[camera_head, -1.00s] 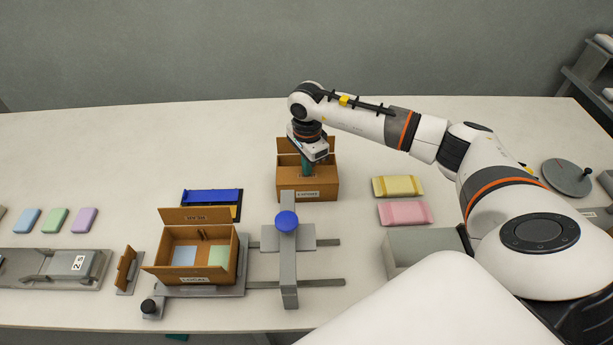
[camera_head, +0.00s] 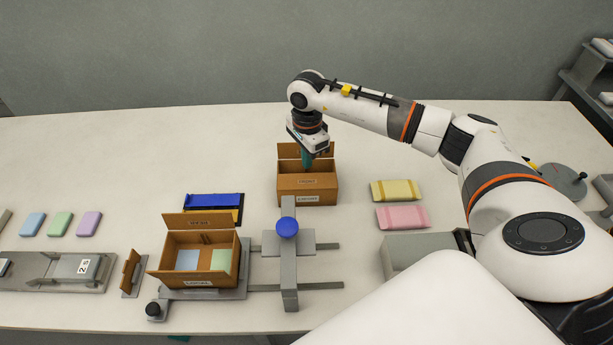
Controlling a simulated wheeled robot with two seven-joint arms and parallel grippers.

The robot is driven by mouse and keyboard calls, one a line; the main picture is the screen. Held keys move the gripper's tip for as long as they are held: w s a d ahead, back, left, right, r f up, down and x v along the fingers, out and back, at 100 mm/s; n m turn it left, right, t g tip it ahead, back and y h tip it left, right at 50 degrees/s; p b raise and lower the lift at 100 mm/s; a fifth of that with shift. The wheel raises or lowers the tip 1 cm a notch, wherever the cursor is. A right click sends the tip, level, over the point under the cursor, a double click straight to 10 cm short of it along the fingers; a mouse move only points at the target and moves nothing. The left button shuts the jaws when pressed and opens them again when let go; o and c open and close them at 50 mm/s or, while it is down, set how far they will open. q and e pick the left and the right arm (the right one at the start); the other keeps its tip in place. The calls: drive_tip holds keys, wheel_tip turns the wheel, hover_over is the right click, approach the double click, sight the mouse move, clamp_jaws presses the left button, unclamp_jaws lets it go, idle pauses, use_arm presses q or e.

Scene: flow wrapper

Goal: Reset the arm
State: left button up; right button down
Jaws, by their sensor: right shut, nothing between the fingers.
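My right arm (camera_head: 365,112) reaches in from the right. My right gripper (camera_head: 307,162) points down over the open brown box (camera_head: 308,190) at the back middle. Its teal fingers are shut with nothing seen between them, and their tips show just above or inside the box opening; I cannot tell which. My left gripper is not in view.
A second open brown box (camera_head: 181,266) holding blue and green packs stands on a grey fixture at front left. A grey clamp with a blue knob (camera_head: 287,227) stands right of it. Yellow (camera_head: 397,190) and pink (camera_head: 403,216) packs lie right. The back left table is clear.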

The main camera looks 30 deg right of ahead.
drive_tip(key=shift+r, duration=0.85)
